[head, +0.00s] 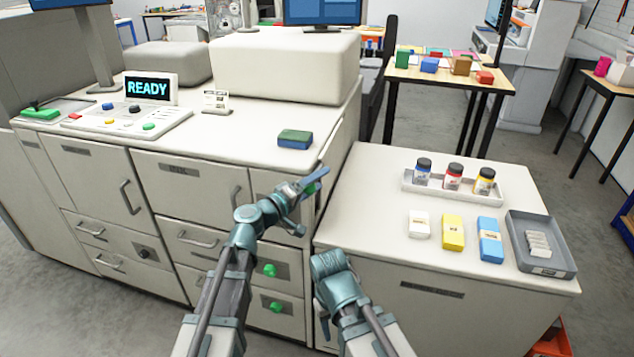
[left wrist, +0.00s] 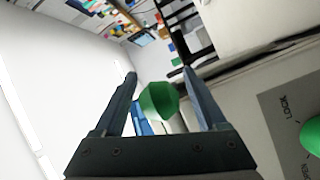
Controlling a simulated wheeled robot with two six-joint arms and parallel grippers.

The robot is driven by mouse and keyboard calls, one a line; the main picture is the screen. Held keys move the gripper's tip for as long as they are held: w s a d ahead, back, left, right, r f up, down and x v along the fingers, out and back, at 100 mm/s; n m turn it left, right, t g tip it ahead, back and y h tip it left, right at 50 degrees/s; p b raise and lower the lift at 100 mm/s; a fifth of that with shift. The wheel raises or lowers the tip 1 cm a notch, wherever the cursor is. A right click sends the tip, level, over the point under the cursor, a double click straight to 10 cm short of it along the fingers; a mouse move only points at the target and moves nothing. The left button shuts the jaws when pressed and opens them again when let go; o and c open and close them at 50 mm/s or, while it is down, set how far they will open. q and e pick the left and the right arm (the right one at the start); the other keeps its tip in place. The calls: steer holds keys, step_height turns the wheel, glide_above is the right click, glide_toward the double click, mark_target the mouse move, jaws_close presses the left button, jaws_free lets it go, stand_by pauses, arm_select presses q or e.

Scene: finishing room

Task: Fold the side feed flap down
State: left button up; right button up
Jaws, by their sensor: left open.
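My left gripper (head: 316,181) is open at the front right corner of the large white machine (head: 250,125). In the left wrist view its two fingers (left wrist: 160,85) stand on either side of a green knob (left wrist: 158,102), with clear gaps beside it. That knob is mostly hidden by the gripper in the head view. A thin pale panel edge (head: 336,146) runs along the machine's right side, possibly the side feed flap; I cannot tell its angle. A blue piece (left wrist: 142,122) shows behind the left finger. My right arm shows near the side cabinet, its gripper hidden.
The side cabinet (head: 385,165) stands right of the machine, carrying a bottle tray (head: 411,187), small boxes and a grey tray (head: 568,262). A green-and-blue block (head: 294,139) lies on the machine top. Green knobs (head: 270,270) sit on the lower drawers. The display reads READY.

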arm_select(q)
jaws_close()
stand_by(1.4)
